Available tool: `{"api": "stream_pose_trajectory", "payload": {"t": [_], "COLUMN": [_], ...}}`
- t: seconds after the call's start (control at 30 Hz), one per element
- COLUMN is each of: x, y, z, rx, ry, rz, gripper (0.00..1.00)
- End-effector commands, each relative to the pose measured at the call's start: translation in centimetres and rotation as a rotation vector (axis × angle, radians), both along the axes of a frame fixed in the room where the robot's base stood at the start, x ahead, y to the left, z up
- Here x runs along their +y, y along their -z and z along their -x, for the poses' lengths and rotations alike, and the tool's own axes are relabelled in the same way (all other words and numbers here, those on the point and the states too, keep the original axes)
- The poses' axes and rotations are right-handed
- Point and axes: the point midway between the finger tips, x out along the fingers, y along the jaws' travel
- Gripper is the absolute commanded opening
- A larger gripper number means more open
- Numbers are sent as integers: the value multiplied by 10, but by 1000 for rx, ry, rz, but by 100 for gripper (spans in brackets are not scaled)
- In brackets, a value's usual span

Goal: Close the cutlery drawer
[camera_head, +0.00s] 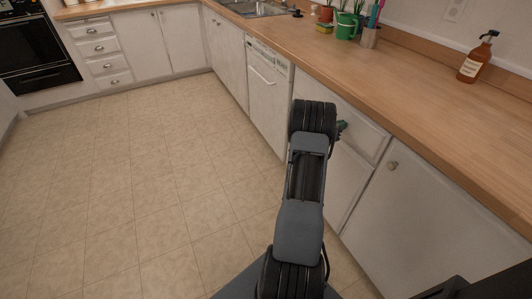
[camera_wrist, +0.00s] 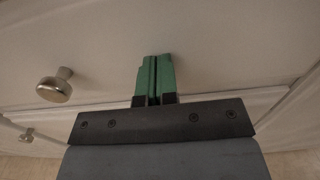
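A white drawer front (camera_head: 362,129) sits just under the counter on the right, partly hidden behind my arm. No clear gap shows between it and the cabinet, so I cannot tell whether it stands slightly open. In the wrist view, a pale panel (camera_wrist: 225,55) with a round metal knob (camera_wrist: 55,86) fills the picture, and the knob is left of my fingers. My gripper (camera_wrist: 155,65) has its green fingers together with nothing between them. The fingertips are at or very close to the panel; contact cannot be told. In the head view, only a bit of green gripper (camera_head: 341,127) shows beside my wrist.
A cabinet door (camera_head: 435,215) with a knob (camera_head: 392,165) is to the right. A white dishwasher (camera_head: 268,95) is to the left. The wooden counter (camera_head: 420,90) overhangs the drawer and holds a brown bottle (camera_head: 476,62). The tiled floor (camera_head: 140,190) at left is clear.

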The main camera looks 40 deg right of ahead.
Motion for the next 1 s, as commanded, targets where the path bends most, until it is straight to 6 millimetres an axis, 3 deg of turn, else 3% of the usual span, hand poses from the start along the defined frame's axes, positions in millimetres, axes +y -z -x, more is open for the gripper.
{"api": "stream_pose_trajectory", "payload": {"t": [0.37, 1.0], "x": [-1, 116], "y": [-7, -3], "z": [3, -24], "rx": [-2, 0], "ry": [3, -2], "rz": [11, 5], "gripper": [0, 0]}}
